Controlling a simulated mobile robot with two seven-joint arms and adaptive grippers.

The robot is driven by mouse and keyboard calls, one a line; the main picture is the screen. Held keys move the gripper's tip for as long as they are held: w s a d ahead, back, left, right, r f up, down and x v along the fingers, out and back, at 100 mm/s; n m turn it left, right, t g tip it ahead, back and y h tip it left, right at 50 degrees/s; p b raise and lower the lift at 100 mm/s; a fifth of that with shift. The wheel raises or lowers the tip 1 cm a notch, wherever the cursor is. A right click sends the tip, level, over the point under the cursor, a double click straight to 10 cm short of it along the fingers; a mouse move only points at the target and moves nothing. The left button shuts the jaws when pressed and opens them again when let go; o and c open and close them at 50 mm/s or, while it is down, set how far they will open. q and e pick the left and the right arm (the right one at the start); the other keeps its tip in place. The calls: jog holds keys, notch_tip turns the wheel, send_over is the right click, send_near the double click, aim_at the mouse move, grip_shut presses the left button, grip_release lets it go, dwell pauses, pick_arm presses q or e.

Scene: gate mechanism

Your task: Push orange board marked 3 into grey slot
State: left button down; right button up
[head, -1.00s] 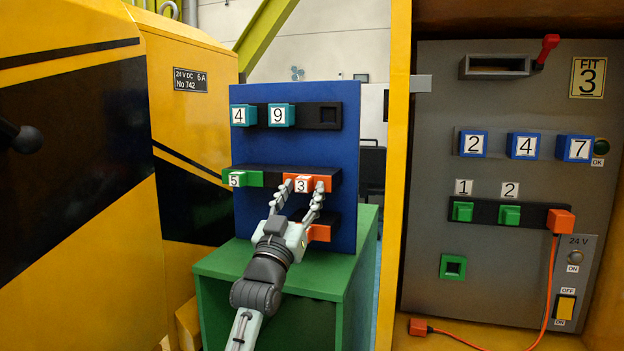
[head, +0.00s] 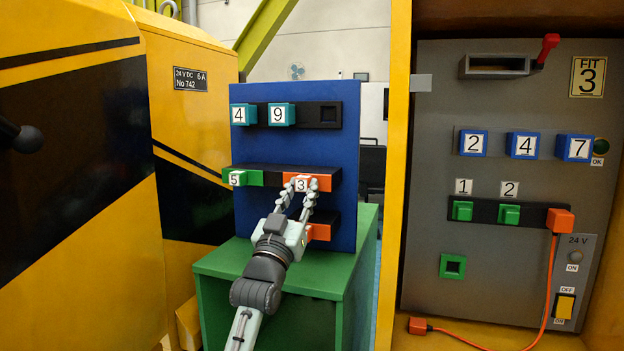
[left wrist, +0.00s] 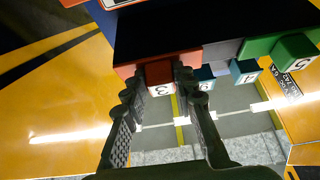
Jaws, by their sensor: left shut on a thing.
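The orange board marked 3 (head: 306,183) sits in the middle black rail of the blue panel, at the rail's right end. It also shows in the left wrist view (left wrist: 160,88). My left gripper (head: 301,187) reaches up to it from below and is shut on the orange block that carries the 3; one finger is on each side of it. The grey slot (head: 499,66) is the dark opening with a metallic frame at the top of the grey panel on the right. It looks empty. My right gripper is in no view.
A green board marked 5 (head: 238,178) is left on the same rail. Teal blocks 4 and 9 (head: 282,114) are above, another orange board (head: 319,233) below. A red lever (head: 547,48) stands beside the slot. A yellow post (head: 394,180) separates the two panels.

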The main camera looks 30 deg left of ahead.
pick_arm(q)
jog(key=shift+s+d+f, duration=0.1)
jog(key=shift+s+f, duration=0.15)
jog(key=shift+s, duration=0.1)
dwell(0.4)
jog(key=s+d, duration=0.3)
jog(key=s, duration=0.9)
jog(key=shift+s+r, duration=0.15)
jog(key=shift+s, duration=0.05)
dwell(0.9)
